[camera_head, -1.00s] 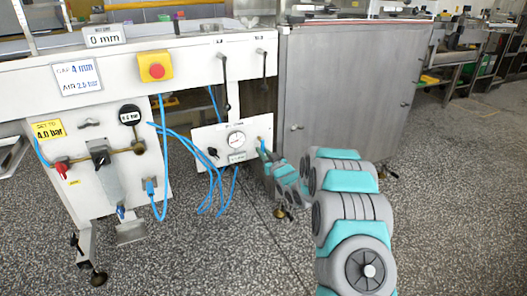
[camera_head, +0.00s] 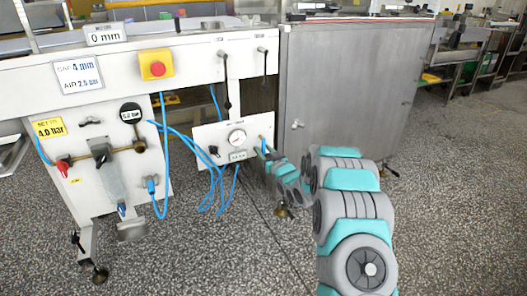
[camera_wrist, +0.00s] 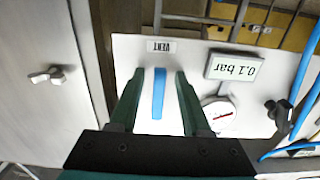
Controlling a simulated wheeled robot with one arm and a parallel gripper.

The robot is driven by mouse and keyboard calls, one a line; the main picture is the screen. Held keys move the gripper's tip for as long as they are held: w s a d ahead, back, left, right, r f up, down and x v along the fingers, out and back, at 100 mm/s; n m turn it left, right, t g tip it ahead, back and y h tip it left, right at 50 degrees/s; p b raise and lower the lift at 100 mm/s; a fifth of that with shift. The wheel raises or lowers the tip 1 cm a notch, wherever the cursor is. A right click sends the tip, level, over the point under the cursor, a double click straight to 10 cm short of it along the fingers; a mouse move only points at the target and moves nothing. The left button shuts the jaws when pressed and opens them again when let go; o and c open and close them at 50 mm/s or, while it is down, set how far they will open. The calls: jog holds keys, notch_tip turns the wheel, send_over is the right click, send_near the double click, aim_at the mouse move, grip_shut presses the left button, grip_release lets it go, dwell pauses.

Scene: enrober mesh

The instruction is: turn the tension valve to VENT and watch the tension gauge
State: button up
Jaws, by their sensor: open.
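The tension valve shows in the wrist view as a blue lever (camera_wrist: 158,93), its length in line with the VENT label (camera_wrist: 160,46) above it. In the head view, the lever (camera_head: 263,145) is a small blue piece at the panel's right edge. My gripper (camera_wrist: 158,72) is open, with one dark finger on each side of the lever and visible gaps between. The round tension gauge (camera_wrist: 218,113) is beside the right finger, partly covered; it also shows in the head view (camera_head: 237,138). The readout (camera_wrist: 235,68), upside down in the wrist view, reads 0.1 bar.
A black knob (camera_wrist: 280,112) sits on the same panel beyond the gauge. Blue hoses (camera_head: 205,170) hang left of the panel. A grey metal cabinet (camera_head: 350,90) stands close on the right. A red emergency button (camera_head: 157,68) is up left. The speckled floor in front is open.

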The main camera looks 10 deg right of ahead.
jog(key=v, duration=0.7)
jog(key=shift+s, duration=0.25)
jog(key=shift+d, duration=0.1)
jog(key=shift+r, duration=0.1)
jog(key=s+d+r+m+g+h, duration=0.1)
jog(key=s+d+g+h, duration=0.15)
jog(key=s, duration=0.45)
jog(key=s+d+r+g+h, duration=0.15)
jog(key=s+g, duration=0.25)
jog(key=s, duration=0.4)
jog(key=s+d+r+m+g+h, duration=0.1)
jog(key=s+g+h, duration=0.15)
jog(key=s, duration=0.45)
jog(key=s+a+r+g, duration=0.1)
jog(key=s+g, duration=0.2)
jog(key=s, duration=0.9)
jog(key=s+a+r+m+g, duration=0.1)
jog(key=s+g, duration=0.2)
jog(key=s, duration=1)
jog(key=s+a+r+g, duration=0.1)
jog(key=s+g, duration=0.3)
jog(key=s, duration=0.9)
jog(key=shift+s+a+r+y, duration=0.15)
jog(key=shift+a+r+y, duration=0.1)
jog(key=shift+a+y, duration=0.2)
